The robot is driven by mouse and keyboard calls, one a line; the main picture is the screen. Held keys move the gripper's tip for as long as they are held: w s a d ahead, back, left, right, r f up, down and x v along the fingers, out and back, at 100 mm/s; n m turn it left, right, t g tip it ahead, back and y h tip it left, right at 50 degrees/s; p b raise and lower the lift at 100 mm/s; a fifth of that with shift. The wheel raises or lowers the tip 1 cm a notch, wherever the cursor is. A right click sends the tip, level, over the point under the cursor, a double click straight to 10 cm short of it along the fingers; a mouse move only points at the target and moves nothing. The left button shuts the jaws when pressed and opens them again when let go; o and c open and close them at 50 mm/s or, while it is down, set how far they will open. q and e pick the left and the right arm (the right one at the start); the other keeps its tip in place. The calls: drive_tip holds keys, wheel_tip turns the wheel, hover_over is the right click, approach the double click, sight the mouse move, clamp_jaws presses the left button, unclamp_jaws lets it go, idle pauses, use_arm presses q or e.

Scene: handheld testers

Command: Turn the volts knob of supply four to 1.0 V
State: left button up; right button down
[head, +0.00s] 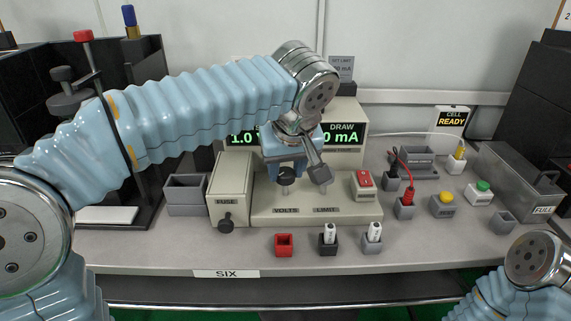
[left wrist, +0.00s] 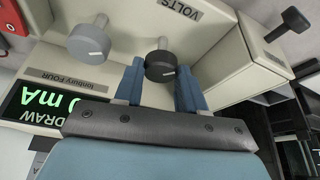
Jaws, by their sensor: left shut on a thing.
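Supply four (head: 262,205) is a cream box on the bench; its FOUR label (left wrist: 72,82) shows in the left wrist view. Its volts knob (head: 286,176) is dark, above the VOLTS label, and also shows in the left wrist view (left wrist: 160,68). My left gripper (head: 285,164) reaches down from above and is shut on the volts knob, one blue finger on each side. The grey limit knob (head: 321,178) stands just to the right. The green display (head: 242,138) reads 1.0 at its left; the arm hides what follows. DRAW reads 0 mA. My right gripper is out of view.
A fuse box (head: 228,190) with a dark knob stands left of the volts knob. A red switch (head: 363,178) is right of the limit knob. Small sockets and plugs (head: 328,239) stand along the front. Red and white leads (head: 402,165) run at the right.

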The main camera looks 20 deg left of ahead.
use_arm(q)
drive_tip(key=shift+n, duration=0.3)
idle(0.4)
drive_tip(key=o, duration=1.1)
drive_tip(key=shift+c, duration=0.2)
drive_tip(key=shift+r, duration=0.1)
drive_tip(key=p+v, duration=0.2)
drive_tip(key=v, duration=1.1)
drive_tip(key=shift+d+r, duration=0.2)
drive_tip(key=shift+r, duration=0.05)
drive_tip(key=shift+s, duration=0.15)
